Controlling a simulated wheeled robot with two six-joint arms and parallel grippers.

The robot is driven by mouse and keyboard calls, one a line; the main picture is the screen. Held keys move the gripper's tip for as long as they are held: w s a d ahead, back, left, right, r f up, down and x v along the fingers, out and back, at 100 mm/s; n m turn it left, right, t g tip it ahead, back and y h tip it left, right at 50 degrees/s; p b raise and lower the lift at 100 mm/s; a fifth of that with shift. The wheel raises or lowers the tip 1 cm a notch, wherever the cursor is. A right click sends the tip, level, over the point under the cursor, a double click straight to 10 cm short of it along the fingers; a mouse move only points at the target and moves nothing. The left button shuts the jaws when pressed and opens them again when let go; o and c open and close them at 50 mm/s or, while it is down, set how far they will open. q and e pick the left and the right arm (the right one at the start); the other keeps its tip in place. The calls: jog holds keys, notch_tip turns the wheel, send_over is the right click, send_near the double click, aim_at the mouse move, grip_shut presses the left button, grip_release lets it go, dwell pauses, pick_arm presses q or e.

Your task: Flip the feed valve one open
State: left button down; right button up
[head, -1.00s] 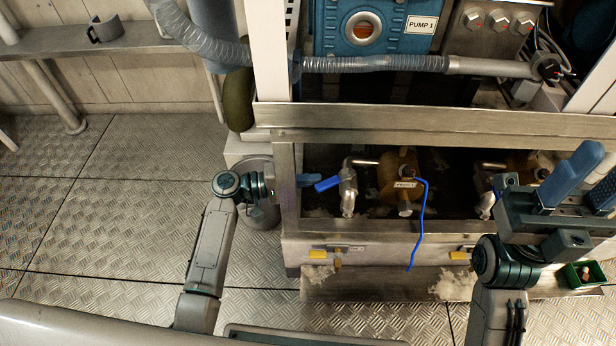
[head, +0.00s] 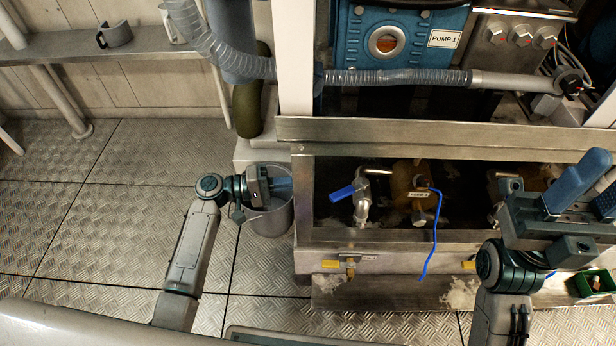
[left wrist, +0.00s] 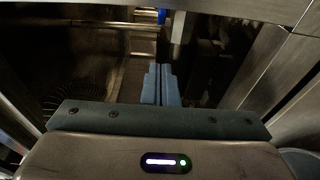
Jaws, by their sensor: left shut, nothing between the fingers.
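The feed valve's blue lever (head: 343,192) sticks out to the left and slightly down from its silver valve body (head: 362,205), in the metal-framed basin below Pump 1. The lever lies crosswise to the upright body. My left gripper (head: 284,186) is shut and empty, left of the lever and apart from it, above a grey bucket by the basin's left edge. In the left wrist view its blue fingers (left wrist: 160,85) are together, and a small blue piece (left wrist: 162,16), probably the lever, shows beyond them. My right gripper (head: 592,188) has its blue fingers apart at the right.
The basin's metal frame (head: 303,205) stands between my left gripper and the valve. The grey bucket (head: 270,218) sits beside it. A blue cord (head: 434,235) hangs over the basin front. Yellow tags (head: 330,264) are on the lower panel. The floor at left is clear.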

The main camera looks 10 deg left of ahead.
pick_arm(q)
jog(key=v, duration=0.4)
jog(key=shift+s+p, duration=0.25)
jog(key=shift+p, duration=0.05)
